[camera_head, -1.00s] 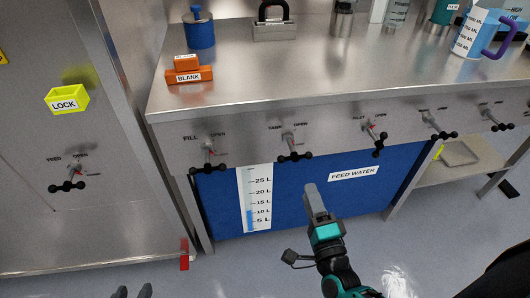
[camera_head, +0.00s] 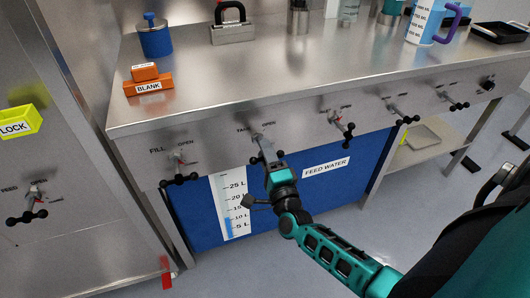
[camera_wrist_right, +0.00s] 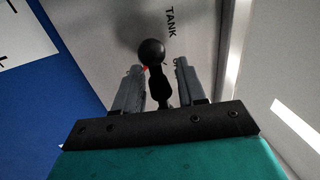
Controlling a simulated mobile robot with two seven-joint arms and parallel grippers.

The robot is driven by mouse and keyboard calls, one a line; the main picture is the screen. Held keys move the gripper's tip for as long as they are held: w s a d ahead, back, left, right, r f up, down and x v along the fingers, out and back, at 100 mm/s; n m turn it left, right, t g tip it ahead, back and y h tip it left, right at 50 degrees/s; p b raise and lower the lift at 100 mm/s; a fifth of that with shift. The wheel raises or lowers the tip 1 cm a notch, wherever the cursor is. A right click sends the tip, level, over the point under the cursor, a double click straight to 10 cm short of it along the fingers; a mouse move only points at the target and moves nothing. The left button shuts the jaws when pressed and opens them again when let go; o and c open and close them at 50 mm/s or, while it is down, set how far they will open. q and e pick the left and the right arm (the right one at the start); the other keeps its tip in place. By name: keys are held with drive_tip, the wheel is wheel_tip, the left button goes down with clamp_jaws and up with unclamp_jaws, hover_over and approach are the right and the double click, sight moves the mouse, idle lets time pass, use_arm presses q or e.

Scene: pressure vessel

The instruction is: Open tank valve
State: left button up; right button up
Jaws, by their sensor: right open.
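The tank valve is the second from the left on the steel bench's front panel, under a small "TANK" label (camera_head: 243,129). My right gripper (camera_head: 264,142) covers most of its handle in the head view. In the right wrist view the valve's black handle with a round knob (camera_wrist_right: 151,52) stands between the two grey fingers of my right gripper (camera_wrist_right: 158,80). The fingers are open, one on each side of the handle. I cannot tell whether either finger touches it. My left gripper is not seen in the current views.
Other valves sit along the panel, with the fill valve (camera_head: 179,168) to the left. Below is the blue feed water tank (camera_head: 195,215) with a level scale (camera_head: 232,205). Orange blocks (camera_head: 148,84) lie on the bench top. A cabinet with a yellow lock box (camera_head: 18,122) stands left.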

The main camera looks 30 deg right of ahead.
drive_tip(key=shift+w+d+r, duration=0.1)
drive_tip(key=shift+w, duration=0.35)
drive_tip(key=shift+r, duration=0.1)
clamp_jaws()
